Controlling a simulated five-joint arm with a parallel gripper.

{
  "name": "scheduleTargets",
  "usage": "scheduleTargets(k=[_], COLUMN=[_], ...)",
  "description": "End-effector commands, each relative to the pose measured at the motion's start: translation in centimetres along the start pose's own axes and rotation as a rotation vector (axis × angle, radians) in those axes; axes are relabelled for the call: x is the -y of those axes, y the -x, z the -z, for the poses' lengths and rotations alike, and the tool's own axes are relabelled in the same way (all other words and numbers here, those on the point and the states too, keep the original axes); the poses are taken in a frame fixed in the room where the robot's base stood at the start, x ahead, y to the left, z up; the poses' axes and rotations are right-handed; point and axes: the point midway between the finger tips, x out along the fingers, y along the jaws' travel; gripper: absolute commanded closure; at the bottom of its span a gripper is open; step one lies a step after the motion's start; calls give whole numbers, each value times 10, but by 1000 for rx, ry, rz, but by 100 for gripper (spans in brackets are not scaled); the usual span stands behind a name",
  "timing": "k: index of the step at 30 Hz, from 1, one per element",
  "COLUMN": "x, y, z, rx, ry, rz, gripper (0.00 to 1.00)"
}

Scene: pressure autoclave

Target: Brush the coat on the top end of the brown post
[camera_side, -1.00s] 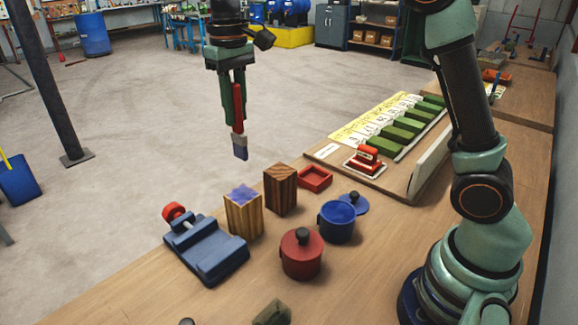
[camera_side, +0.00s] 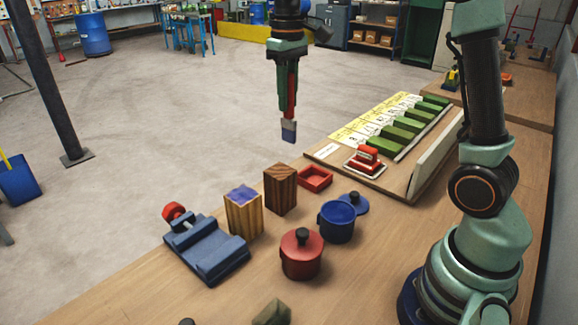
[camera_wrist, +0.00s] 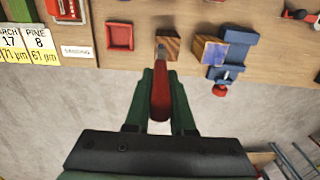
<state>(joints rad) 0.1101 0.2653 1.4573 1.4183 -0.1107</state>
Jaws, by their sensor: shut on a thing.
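My gripper (camera_side: 288,98) is shut on a brush with a red handle (camera_side: 291,95), a grey ferrule and blue bristles (camera_side: 289,135). The brush points down, well above the table. The brown post (camera_side: 280,192) stands upright on the table; its top shows bare dark wood grain. The bristles are above the post and apart from it. In the wrist view, my gripper (camera_wrist: 160,82) holds the red handle (camera_wrist: 160,98), and the brush tip overlaps the left part of the brown post (camera_wrist: 172,46). A lighter post (camera_side: 243,215) with a blue-coated top stands left of it.
A blue open pot (camera_side: 337,225) with its lid beside it, and a red lidded pot (camera_side: 302,258), stand in front. A red tray (camera_side: 315,178) lies right of the brown post. A blue vise (camera_side: 207,252) is at left. A sample board (camera_side: 400,175) lies behind right.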

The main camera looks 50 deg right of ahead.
Motion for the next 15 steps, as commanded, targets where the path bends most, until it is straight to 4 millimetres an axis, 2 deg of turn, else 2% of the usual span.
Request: scheduleTargets(k=[15], x=[0], y=[-46], z=[0], rx=[2], ry=[0], rz=[0], gripper=[100])
